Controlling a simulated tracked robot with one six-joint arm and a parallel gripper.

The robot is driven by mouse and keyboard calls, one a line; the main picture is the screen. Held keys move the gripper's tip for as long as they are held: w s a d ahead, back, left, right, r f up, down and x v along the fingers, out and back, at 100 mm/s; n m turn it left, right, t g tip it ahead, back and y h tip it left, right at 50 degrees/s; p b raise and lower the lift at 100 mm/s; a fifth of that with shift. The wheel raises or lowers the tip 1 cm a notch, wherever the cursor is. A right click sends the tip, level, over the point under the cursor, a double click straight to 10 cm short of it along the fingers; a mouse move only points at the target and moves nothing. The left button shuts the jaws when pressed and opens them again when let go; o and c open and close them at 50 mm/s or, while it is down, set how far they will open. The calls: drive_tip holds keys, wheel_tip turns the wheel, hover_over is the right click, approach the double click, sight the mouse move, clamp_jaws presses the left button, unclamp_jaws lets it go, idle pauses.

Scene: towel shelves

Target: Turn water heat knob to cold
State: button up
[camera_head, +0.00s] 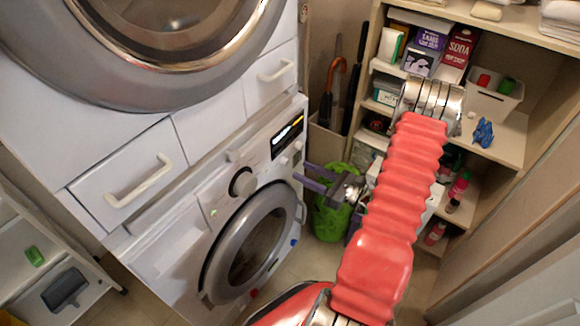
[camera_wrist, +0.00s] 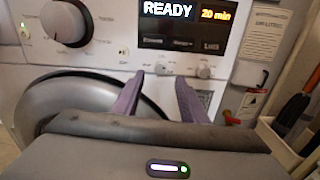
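The washer's control panel has a large dark-faced dial (camera_wrist: 67,22) and two small pale knobs below the display: a left small knob (camera_wrist: 163,69) and a right small knob (camera_wrist: 204,72). No readable label shows which one is the water heat knob, and their settings are too small to read. My gripper (camera_wrist: 160,77) is open and empty, its purple fingers pointing at the panel. In the wrist view, the left small knob appears between and just beyond the fingertips; contact cannot be told. In the head view, my gripper (camera_head: 302,172) is at the panel's right end.
The display (camera_wrist: 185,22) reads READY and 20 min. The round washer door (camera_head: 250,245) is below the panel, shut. A green basket (camera_head: 330,215) stands right of the washer, below my gripper. Shelves (camera_head: 510,140) with boxes and bottles stand at right. A dryer drawer handle (camera_head: 140,182) juts out above.

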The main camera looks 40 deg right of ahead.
sight(287, 163)
drive_tip(key=shift+x, duration=2.95)
drive_tip(key=shift+c, duration=0.5)
